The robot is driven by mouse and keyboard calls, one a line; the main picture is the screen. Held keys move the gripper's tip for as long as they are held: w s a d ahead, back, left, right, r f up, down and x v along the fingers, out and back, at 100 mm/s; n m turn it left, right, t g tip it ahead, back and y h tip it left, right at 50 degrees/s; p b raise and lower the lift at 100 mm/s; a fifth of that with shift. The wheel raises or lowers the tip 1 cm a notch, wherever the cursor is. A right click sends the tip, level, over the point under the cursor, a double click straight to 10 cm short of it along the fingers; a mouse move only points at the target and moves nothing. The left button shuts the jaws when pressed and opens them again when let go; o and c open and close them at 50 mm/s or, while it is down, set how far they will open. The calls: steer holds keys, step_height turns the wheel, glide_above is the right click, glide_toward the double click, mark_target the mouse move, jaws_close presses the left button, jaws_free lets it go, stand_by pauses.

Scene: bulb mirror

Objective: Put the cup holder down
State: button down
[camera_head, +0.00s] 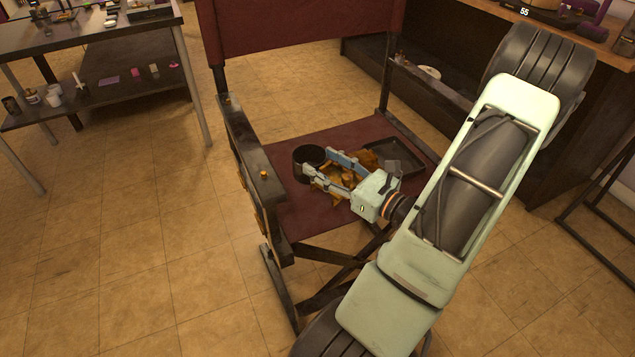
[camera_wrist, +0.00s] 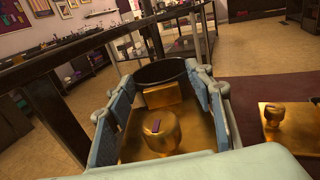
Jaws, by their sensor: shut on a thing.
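The cup holder (camera_head: 307,158), a dark round open-topped ring or cup, is at the left side of a dark red chair seat in the head view. It also shows in the wrist view (camera_wrist: 160,70), between my fingertips. My gripper (camera_head: 328,166) reaches it from the right, with its blue-grey fingers (camera_wrist: 165,88) on either side, and is shut on it. Brass-coloured parts, a block and a round knob (camera_wrist: 158,131), show between the fingers; I cannot tell whether they belong to the holder. Whether the holder touches the seat is unclear.
The chair seat (camera_head: 300,213) has a dark armrest (camera_head: 250,165) close at the left and a backrest (camera_head: 300,28) behind. A shallow black tray (camera_head: 405,160) lies right of my gripper. Another brass piece (camera_wrist: 283,120) lies on the seat. A shelved table (camera_head: 95,95) stands left.

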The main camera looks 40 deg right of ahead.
steer(key=w+f, duration=0.1)
steer(key=w+f+b, duration=0.1)
steer(key=f, duration=0.1)
steer(key=w+f, duration=0.2)
steer(key=shift+w+d+f+b, duration=0.1)
steer(key=shift+d+f+b, duration=0.05)
steer(key=shift+d+b, duration=0.25)
steer(key=shift+w+f+b, duration=0.15)
steer(key=shift+f+b, duration=0.3)
steer(key=shift+f, duration=0.4)
steer(key=shift+w+f+b, duration=0.1)
steer(key=shift+f+b, duration=0.35)
steer(key=shift+f, duration=0.4)
steer(key=shift+f, duration=0.15)
steer(key=c, duration=0.9)
jaws_free()
steer(key=shift+c, duration=0.2)
steer(key=s, duration=0.4)
steer(key=s+d+p, duration=0.1)
steer(key=s, duration=0.3)
steer(key=s+d+p, duration=0.1)
steer(key=s, duration=0.3)
